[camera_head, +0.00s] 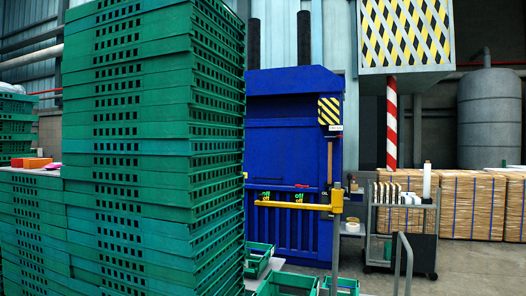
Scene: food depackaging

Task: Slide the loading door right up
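A tall blue machine (290,90) with a ribbed lower front stands in the middle, behind a tall stack of green crates. A flat blue panel (285,150) on its front looks like the loading door; it appears to be down, but I cannot be sure. The left edge of the machine is hidden by the crates. A small red part (302,186) shows below the panel. Neither of my grippers is in view.
Stacked green crates (150,150) fill the left side. A yellow bar (295,206) crosses before the machine. Open green crates (288,284) lie on the floor in front. A grey cart (402,208) stands right; the floor at far right is clear.

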